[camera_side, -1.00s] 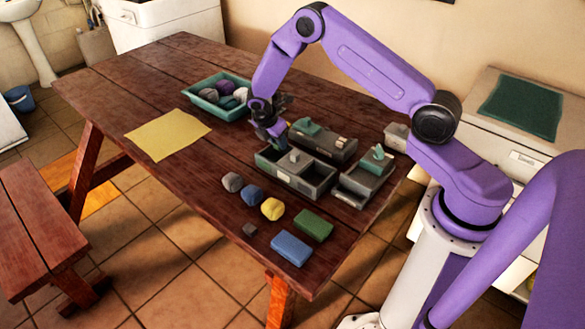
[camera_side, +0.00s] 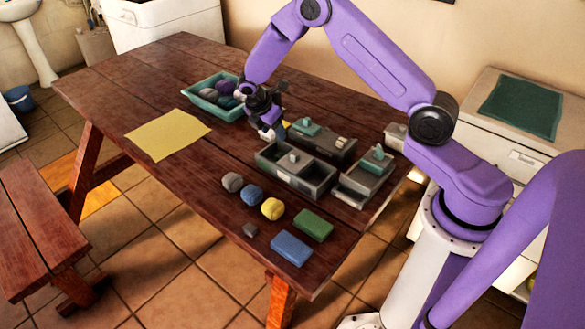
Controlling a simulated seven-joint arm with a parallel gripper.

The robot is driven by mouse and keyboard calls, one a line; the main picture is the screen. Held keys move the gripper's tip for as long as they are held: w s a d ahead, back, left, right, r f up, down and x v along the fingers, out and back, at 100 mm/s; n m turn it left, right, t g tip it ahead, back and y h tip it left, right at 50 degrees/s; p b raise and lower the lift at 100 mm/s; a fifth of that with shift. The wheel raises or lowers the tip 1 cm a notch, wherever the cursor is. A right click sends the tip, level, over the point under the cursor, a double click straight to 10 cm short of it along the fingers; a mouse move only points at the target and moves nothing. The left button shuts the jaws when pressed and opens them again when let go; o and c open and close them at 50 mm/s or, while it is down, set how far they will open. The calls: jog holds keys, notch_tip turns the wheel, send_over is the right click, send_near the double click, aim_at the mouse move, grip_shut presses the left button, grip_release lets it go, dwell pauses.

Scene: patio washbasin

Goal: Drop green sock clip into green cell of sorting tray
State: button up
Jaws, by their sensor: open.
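The sorting tray (camera_side: 318,189) is a set of dark grey open cells on the right part of the wooden table. A small grey piece stands on its middle divider. My gripper (camera_side: 268,135) is open, above the table just beyond the tray's left corner. I see nothing held between its fingers. The green sock clip cannot be told apart for certain. A small teal-green piece (camera_side: 305,128) sits on a dark grey box behind the tray, and another (camera_side: 377,155) on a grey box at right.
A teal bin (camera_side: 203,110) of rolled socks stands behind and left of my gripper. A yellow cloth (camera_side: 168,135) lies at left. Rolled socks (camera_side: 251,195), a green block (camera_side: 313,225) and a blue block (camera_side: 291,248) lie in front.

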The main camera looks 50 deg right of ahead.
jog(key=v, duration=1.1)
jog(key=shift+a+r, duration=0.2)
jog(key=shift+r, duration=0.1)
jog(key=shift+s, duration=0.1)
jog(key=s+a+r+m+y, duration=0.1)
jog(key=s+a+r, duration=0.15)
jog(key=s, duration=0.35)
jog(key=s+a+r+m+t+y, duration=0.1)
jog(key=s+a+r, duration=0.1)
jog(key=s+a, duration=0.25)
jog(key=s+a+r+m, duration=0.1)
jog(key=s+a+r, duration=0.1)
jog(key=s, duration=0.4)
jog(key=s+d+m+y, duration=0.2)
jog(key=s, duration=1.9)
jog(key=shift+s+r+m+g+y, duration=0.25)
jog(key=shift+r+m+g+y, duration=0.05)
jog(key=shift+r+g+y, duration=0.1)
